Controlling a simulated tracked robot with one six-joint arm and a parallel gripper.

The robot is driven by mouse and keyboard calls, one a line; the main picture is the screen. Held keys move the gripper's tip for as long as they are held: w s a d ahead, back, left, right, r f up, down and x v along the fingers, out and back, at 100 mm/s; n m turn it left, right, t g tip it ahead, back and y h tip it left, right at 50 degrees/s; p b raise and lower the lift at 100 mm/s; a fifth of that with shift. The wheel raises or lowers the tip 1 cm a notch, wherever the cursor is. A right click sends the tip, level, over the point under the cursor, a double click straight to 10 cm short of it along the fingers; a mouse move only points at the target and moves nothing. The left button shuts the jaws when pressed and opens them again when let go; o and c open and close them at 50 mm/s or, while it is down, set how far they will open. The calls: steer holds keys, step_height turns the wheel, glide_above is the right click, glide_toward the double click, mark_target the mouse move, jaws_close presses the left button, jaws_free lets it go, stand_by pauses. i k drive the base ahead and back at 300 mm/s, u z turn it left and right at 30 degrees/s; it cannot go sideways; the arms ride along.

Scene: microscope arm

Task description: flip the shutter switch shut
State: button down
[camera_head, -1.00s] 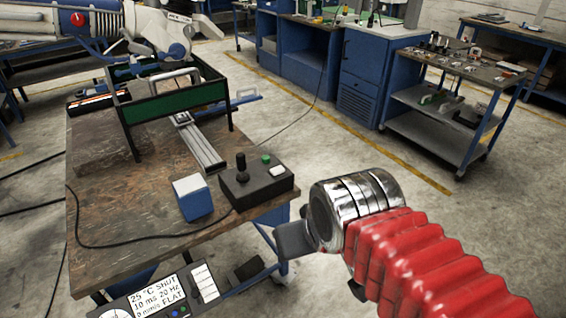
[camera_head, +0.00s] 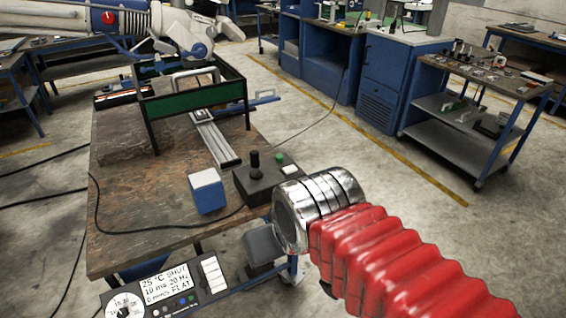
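A black control box (camera_head: 258,189) sits at the near right corner of the bench, with a joystick (camera_head: 255,164), a green button (camera_head: 279,158) and a white rocker-like part (camera_head: 290,170). I cannot tell which part is the shutter switch. A panel at the bottom left has a display (camera_head: 164,283) reading "25 °C SHUT, 10 ms 20 Hz, 0 mm/s FLAT". My gripper (camera_head: 263,246) is in front of the bench's near right corner, below the black box in the picture. A grey finger part shows left of the silver wrist; the opening is hidden.
A blue and white block (camera_head: 207,191) stands left of the black box. A green-sided frame (camera_head: 195,99) and a metal rail (camera_head: 215,140) are farther back on the bench (camera_head: 130,222). A cable crosses the front. Open floor and a trolley (camera_head: 468,97) lie to the right.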

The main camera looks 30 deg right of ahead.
mark_target(291, 169)
steer(key=i, duration=1)
steer(key=u, duration=0.05)
